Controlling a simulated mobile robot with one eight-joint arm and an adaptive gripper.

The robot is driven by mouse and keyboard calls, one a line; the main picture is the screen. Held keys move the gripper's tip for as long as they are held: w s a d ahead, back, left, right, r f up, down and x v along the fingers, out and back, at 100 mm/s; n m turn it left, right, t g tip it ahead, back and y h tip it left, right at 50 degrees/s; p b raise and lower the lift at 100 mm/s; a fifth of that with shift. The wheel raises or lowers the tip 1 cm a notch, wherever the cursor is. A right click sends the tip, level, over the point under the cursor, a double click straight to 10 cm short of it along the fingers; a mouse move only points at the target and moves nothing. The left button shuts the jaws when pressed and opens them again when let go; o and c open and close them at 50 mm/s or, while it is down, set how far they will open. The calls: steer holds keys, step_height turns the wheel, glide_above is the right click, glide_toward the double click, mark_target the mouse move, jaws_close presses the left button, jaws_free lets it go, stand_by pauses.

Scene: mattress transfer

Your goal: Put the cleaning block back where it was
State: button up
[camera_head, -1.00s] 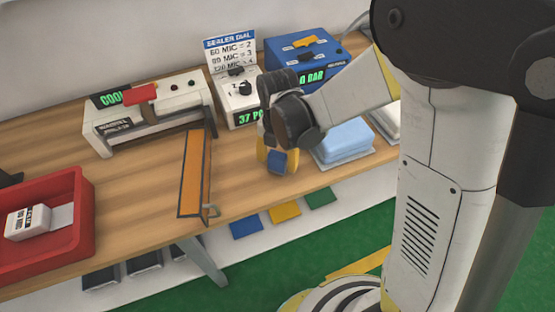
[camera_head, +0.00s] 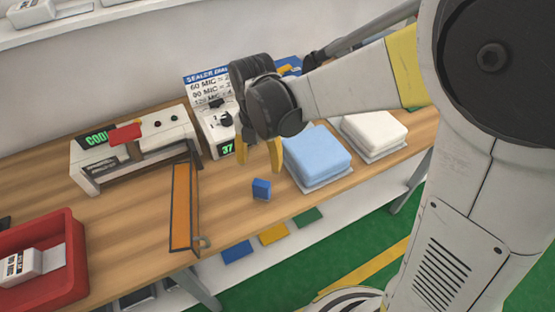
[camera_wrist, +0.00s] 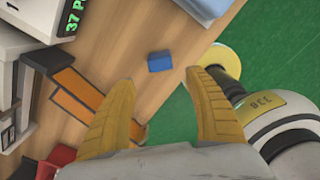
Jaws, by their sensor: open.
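The blue cleaning block (camera_head: 262,189) stands on the wooden table near its front edge, left of the light blue folded stack. It also shows in the wrist view (camera_wrist: 160,62), beyond my fingertips and between their lines. My gripper (camera_head: 259,160) has yellow fingers and is above and behind the block, apart from it. In the wrist view the two fingers (camera_wrist: 163,80) are spread wide with nothing between them. The block is not touched by anything but the table.
A white sealer (camera_head: 135,143) and an orange-faced bar (camera_head: 180,208) stand left of the block. A red bin (camera_head: 62,262) is at the lower left. The light blue stack (camera_head: 318,157) and a white stack (camera_head: 374,130) lie to the right. A dial box (camera_head: 218,130) is behind.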

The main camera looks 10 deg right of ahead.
steer(key=s+d+r+m+t, duration=0.3)
steer(key=s+d+r+m, duration=0.2)
steer(key=m, duration=1)
steer(key=s+d+r+m+t, duration=0.4)
steer(key=d+m, duration=0.4)
steer(key=m, duration=0.7)
steer(key=shift+s+d+r, duration=0.25)
steer(key=shift+s+r, duration=0.65)
steer(key=shift+c, duration=0.6)
